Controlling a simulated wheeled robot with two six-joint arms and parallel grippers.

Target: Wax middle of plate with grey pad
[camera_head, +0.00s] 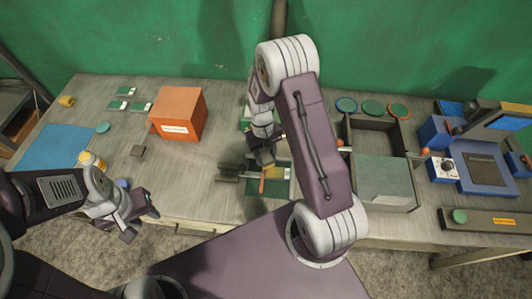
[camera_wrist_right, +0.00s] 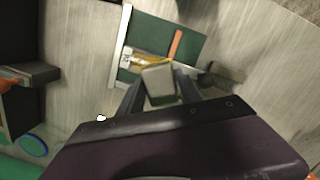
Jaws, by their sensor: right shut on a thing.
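My right gripper (camera_wrist_right: 158,92) is shut on a grey pad (camera_wrist_right: 159,84) in the right wrist view. The pad is in front of a green plate (camera_wrist_right: 150,28) with a light edge, an orange strip and a pale yellowish band on it. I cannot tell whether the pad touches the plate. In the head view the plate (camera_head: 258,188) lies on the table near its front edge, and my right gripper (camera_head: 262,158) is at its back side, partly hiding it. My left gripper (camera_head: 142,220) is open and empty at the front edge of the table, left of the plate.
An orange box (camera_head: 178,113) stands left of the plate. A grey open bin (camera_head: 385,193) and a blue device (camera_head: 470,172) are on the right. Coloured discs (camera_head: 372,107) lie behind the bin. A blue mat (camera_head: 52,148) and a bottle (camera_head: 92,160) are at left.

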